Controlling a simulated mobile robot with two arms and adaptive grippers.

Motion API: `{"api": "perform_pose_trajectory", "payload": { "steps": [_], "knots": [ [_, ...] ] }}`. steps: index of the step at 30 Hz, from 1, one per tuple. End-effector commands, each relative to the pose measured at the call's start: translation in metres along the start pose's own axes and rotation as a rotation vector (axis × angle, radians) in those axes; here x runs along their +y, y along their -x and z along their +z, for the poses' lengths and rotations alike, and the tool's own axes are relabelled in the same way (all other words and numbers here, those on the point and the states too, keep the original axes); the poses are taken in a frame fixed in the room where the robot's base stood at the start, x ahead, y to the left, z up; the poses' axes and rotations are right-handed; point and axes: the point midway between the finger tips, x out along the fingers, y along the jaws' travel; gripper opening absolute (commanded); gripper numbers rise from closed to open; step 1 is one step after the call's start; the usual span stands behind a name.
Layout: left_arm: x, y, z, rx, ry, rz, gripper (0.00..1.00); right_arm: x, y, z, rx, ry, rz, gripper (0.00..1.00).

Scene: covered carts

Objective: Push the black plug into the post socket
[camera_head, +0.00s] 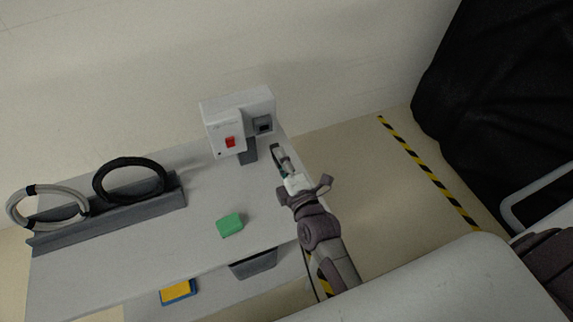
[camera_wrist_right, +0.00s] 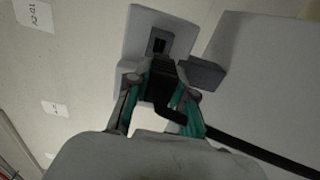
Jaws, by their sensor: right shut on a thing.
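The post socket (camera_head: 263,125) is a dark square opening on a pale plate, on the post at the table's far right corner. In the right wrist view the socket opening (camera_wrist_right: 159,42) faces my gripper, just beyond the plug. My right gripper (camera_head: 279,157) is below and right of the socket in the head view. It is shut on the black plug (camera_wrist_right: 158,82), held between its teal-lined fingers (camera_wrist_right: 160,90). A black cord runs from the plug to the lower right. The plug looks very near the socket but below its opening; exact contact cannot be told. My left gripper is not in view.
A white box with a red switch (camera_head: 229,142) adjoins the socket. A green block (camera_head: 230,225) lies on the table (camera_head: 200,205). A rack (camera_head: 110,217) holds a black coil (camera_head: 130,179) and a grey coil (camera_head: 48,208). A black-covered cart (camera_head: 495,95) stands right.

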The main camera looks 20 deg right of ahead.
Motion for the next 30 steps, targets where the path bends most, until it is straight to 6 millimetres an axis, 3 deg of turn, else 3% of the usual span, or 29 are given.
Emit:
{"api": "perform_pose_trajectory", "payload": {
  "steps": [17,30],
  "knots": [
    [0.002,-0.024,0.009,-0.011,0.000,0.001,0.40,-0.002,-0.050,0.000,-0.002,-0.002,0.002,0.00],
    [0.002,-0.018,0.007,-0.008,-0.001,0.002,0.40,0.001,-0.058,0.000,0.000,-0.001,0.001,0.00]
  ]
}}
